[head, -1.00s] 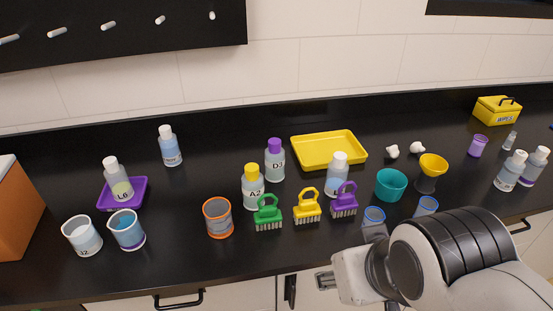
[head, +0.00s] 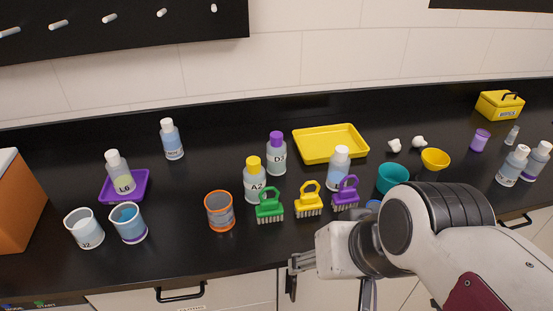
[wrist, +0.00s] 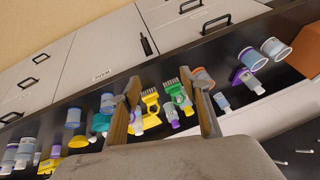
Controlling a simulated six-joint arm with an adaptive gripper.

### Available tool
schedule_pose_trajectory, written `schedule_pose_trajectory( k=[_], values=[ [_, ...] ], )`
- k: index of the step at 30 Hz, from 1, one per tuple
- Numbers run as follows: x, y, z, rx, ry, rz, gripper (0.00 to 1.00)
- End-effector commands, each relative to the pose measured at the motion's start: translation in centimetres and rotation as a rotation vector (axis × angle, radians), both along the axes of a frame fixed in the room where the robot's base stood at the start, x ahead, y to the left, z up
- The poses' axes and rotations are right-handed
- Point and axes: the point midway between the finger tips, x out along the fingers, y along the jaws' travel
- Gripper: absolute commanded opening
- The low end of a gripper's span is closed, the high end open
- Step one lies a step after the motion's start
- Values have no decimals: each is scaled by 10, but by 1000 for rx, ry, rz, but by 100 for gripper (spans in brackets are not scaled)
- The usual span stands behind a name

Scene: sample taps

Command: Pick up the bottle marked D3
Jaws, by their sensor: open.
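The bottle marked D3 (head: 276,156) has a purple cap and a clear body, and stands upright on the black counter. It stands just behind and right of the yellow-capped bottle A2 (head: 254,181). My gripper (head: 296,265) is at the front edge of the counter, nearer the camera than the bottles and apart from D3. In the wrist view my gripper (wrist: 168,97) is open, with nothing between its fingers. I cannot pick out D3 surely in the wrist view.
Green (head: 269,207), yellow (head: 308,202) and purple (head: 345,195) brushes stand in front of D3. A white-capped bottle (head: 338,168) and yellow tray (head: 330,157) are to its right. An orange-rimmed beaker (head: 219,212) is front left. Bare counter lies left of D3.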

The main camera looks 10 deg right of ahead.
Motion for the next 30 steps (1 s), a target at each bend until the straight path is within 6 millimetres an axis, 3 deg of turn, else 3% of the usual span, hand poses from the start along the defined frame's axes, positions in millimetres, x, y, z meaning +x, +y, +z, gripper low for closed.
schedule_pose_trajectory(
  k=[15,30],
  values=[
    [64,77,10,511,135,-281,45],
    [153,110,29,972,256,-635,45]
  ],
)
